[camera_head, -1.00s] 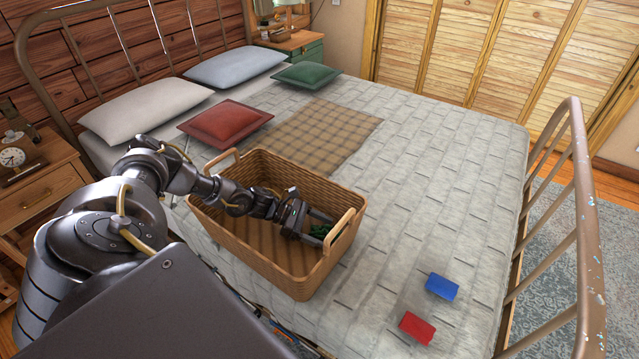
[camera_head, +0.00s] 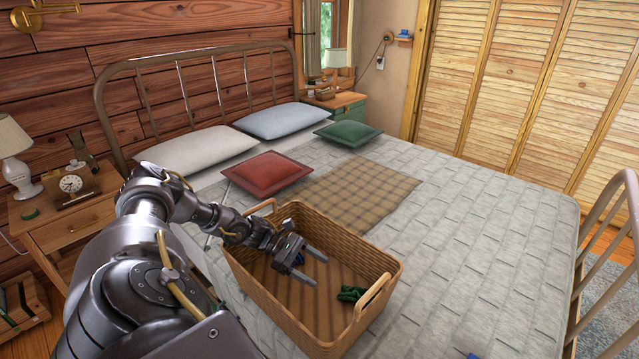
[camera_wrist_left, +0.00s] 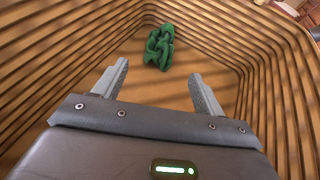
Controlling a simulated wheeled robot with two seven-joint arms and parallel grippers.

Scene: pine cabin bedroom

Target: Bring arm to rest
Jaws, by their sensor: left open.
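My left arm comes in from the left in the head view and reaches over the wicker basket (camera_head: 262,292) on the bed. My left gripper (camera_head: 321,270) is open and empty inside the basket's upper part. A dark green bundle (camera_head: 351,294) lies on the basket floor near its right end, apart from the fingers. In the left wrist view the green bundle (camera_wrist_left: 160,46) lies ahead of my open gripper (camera_wrist_left: 158,85), with the basket's ribbed walls around it. My right gripper is not in view.
The bed (camera_head: 470,235) carries a red cushion (camera_head: 268,174), a green cushion (camera_head: 348,134) and a plaid cloth (camera_head: 360,192). A nightstand (camera_head: 75,225) with a clock stands at the left. A metal footboard (camera_head: 610,225) bounds the right side.

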